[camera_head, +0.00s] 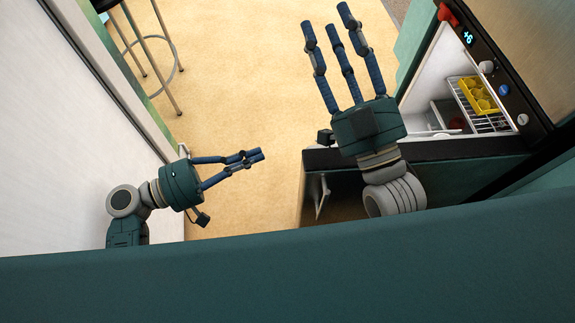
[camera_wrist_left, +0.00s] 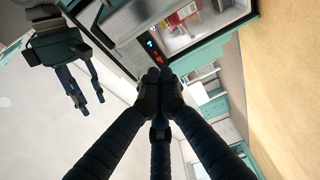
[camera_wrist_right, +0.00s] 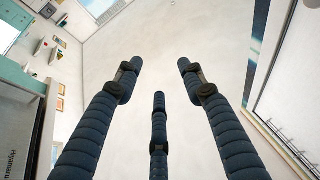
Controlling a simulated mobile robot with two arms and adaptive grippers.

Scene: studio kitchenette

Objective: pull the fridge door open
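The fridge (camera_head: 548,105) stands at the right of the head view, with a dark control strip reading +6. Its door (camera_head: 465,148) stands wide open, seen mostly from above as a dark top edge. A light handle (camera_head: 321,197) is on its outer face near the free end. My right gripper (camera_head: 335,40) is over the door and hides part of it; its fingers are spread and empty. Its fingers also show in the right wrist view (camera_wrist_right: 160,80). My left gripper (camera_head: 257,155) is left of the door, apart from it, with its fingers closed together and nothing between them.
The fridge interior (camera_head: 430,95) shows wire shelves and a yellow egg tray (camera_head: 478,95). A red object (camera_head: 447,14) and knobs are on the fridge's control strip. A stool (camera_head: 150,40) stands at the upper left. A white surface (camera_head: 60,120) runs along the left. The wooden floor between is clear.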

